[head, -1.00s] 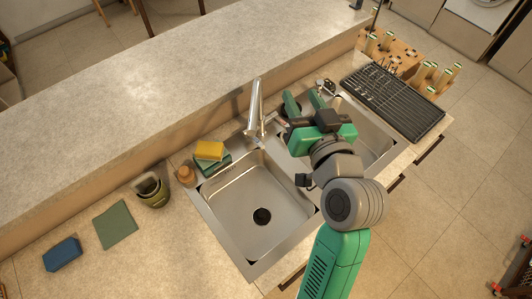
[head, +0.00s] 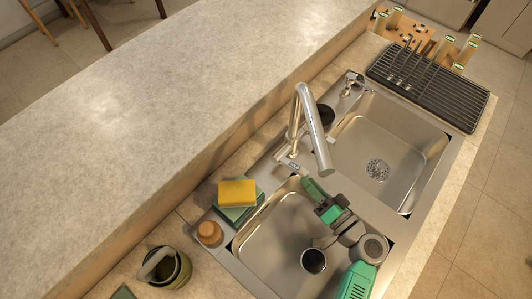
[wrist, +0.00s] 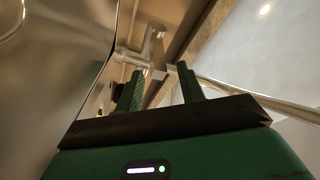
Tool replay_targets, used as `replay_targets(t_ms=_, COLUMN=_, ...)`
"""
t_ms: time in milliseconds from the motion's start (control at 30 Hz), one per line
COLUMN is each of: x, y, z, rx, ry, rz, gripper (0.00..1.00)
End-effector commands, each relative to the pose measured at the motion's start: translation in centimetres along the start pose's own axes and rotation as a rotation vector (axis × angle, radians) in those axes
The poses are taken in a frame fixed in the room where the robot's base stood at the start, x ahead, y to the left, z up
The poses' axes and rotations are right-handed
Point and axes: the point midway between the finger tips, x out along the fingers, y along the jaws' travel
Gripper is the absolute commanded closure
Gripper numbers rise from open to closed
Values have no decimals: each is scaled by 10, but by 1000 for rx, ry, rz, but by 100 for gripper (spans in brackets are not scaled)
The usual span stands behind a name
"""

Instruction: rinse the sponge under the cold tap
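A yellow sponge (head: 237,193) lies on a green pad (head: 244,213) on the counter at the left basin's back corner, in the head view. The chrome tap (head: 312,130) stands behind the sink, near the divider between the basins. It also shows ahead of the fingers in the wrist view (wrist: 154,50). My gripper (head: 315,189) is low over the left basin, below and in front of the tap, right of the sponge. In the wrist view its two green fingers (wrist: 160,88) are apart with nothing between them. In the head view the fingers partly overlap.
The left basin (head: 262,243) has a dark drain and the right basin (head: 385,130) is empty. An orange-brown bottle (head: 209,233) and a dark green pot (head: 168,268) stand left of the sink. A black drying rack (head: 430,85) lies beyond it. The raised ledge (head: 170,125) is clear.

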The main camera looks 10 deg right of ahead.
Motion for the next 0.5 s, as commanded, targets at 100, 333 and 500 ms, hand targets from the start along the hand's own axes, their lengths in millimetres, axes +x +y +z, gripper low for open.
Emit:
replay_targets(t_ms=100, x=0, y=3, z=1, rx=-1, ry=2, rz=1, gripper=61)
replay_targets(t_ms=333, x=25, y=1, z=1, rx=-2, ry=-3, rz=-2, gripper=61)
replay_targets(t_ms=500, x=57, y=1, z=0, rx=-2, ry=-2, rz=-1, gripper=61)
